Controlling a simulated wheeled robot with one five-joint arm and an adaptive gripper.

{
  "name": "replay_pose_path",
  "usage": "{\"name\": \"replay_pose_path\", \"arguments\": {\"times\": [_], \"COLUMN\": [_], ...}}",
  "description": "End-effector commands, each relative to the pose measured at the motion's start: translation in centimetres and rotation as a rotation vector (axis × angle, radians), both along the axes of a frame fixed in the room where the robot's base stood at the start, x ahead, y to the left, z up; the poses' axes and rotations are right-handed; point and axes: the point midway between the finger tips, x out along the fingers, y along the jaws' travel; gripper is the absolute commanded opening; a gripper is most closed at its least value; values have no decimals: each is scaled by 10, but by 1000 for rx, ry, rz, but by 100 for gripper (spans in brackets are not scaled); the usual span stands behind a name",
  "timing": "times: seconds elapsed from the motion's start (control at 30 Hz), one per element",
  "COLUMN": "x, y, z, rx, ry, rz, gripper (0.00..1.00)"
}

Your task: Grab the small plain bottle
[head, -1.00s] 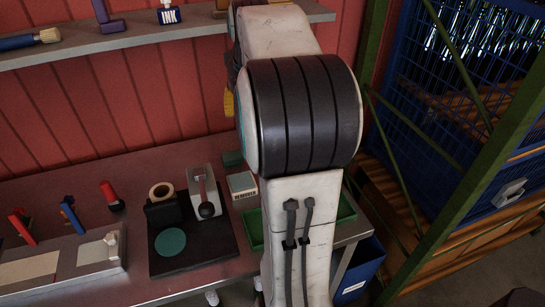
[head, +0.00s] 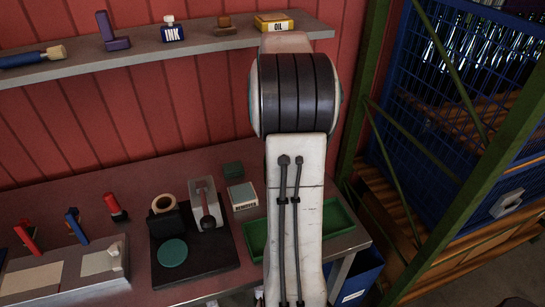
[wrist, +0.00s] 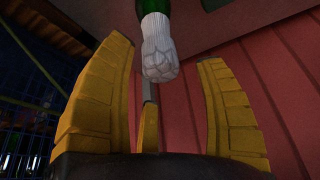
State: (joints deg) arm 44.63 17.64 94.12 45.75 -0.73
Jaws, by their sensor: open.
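In the wrist view, a dark green bottle (wrist: 155,7) with a crumpled whitish covering (wrist: 158,50) on its end reaches in from the top edge. Most of the bottle is cut off, so I cannot tell its size or whether it is the small plain one. My gripper (wrist: 165,55) is open, with yellow fingers on both sides of the covered end and clear gaps to it. In the head view, my own arm hides the gripper and the bottle.
The bench holds a black base (head: 195,262), a green tray (head: 257,240) and a small white box (head: 242,196). The shelf above carries an ink bottle (head: 172,30) and a yellow oil box (head: 274,22). A blue mesh cage (head: 450,90) stands right.

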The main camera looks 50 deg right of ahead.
Motion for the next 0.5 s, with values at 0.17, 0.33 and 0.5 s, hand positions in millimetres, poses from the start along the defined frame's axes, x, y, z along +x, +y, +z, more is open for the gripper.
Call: {"name": "replay_pose_path", "arguments": {"times": [0.17,0.33,0.5], "x": [3,7,8], "y": [-1,-5,-6], "z": [-8,-20,-27], "rx": [4,3,2], "ry": [3,2,1], "rz": [0,0,0], "gripper": [64,64,64]}}
